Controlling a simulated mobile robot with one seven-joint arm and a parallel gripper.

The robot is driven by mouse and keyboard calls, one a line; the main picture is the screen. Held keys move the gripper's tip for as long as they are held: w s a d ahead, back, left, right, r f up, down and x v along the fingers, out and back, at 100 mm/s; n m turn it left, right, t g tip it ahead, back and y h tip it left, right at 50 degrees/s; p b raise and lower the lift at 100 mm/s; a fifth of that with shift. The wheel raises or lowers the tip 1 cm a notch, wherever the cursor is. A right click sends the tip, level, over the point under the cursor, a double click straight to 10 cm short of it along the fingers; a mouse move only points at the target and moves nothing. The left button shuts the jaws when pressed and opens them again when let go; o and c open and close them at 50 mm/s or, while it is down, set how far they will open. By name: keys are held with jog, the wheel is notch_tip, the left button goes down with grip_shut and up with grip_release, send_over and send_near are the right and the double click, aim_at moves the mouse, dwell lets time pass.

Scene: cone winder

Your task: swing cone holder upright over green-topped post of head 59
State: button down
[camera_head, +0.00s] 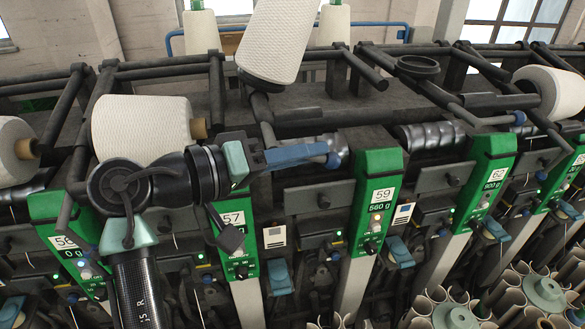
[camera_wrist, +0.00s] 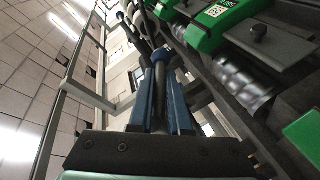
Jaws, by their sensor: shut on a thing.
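My gripper (camera_head: 302,155) has blue fingers closed on the dark handle bar of a cone holder (camera_head: 262,108), left of head 59. The bar shows between the fingers (camera_wrist: 160,105) in the wrist view. A blue knob (camera_head: 333,160) shows at the fingertips. Above the grip, a white cone (camera_head: 276,38) stands up on the holder's dark base disc, its top leaning right. The green-topped post of head 59 (camera_head: 372,190) is right of my gripper, its number plate facing the camera. The fingers hide part of the handle.
White cones lie on their sides at left (camera_head: 142,127) and right (camera_head: 552,92). An empty round holder (camera_head: 417,66) stands behind, right of head 59. The green post of head 57 (camera_head: 236,225) is just below my wrist. Dark rails and metal drums crowd the row.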

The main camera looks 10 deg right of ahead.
jog(key=shift+s+d+r+n+t+h+b, duration=0.15)
jog(key=shift+d+r+n+h+b, duration=0.2)
jog(key=shift+h+b, duration=0.45)
jog(key=shift+d+r+n+t+h+b, duration=0.15)
jog(key=shift+r+h+b, duration=0.25)
jog(key=shift+h+b, duration=0.4)
jog(key=c, duration=0.9)
grip_release()
jog(key=shift+o, duration=0.2)
jog(key=shift+d, duration=0.15)
jog(key=shift+r, duration=0.1)
jog(key=shift+a, duration=0.45)
jog(key=b+v, duration=0.5)
jog(key=v, duration=0.7)
jog(key=shift+f, duration=0.25)
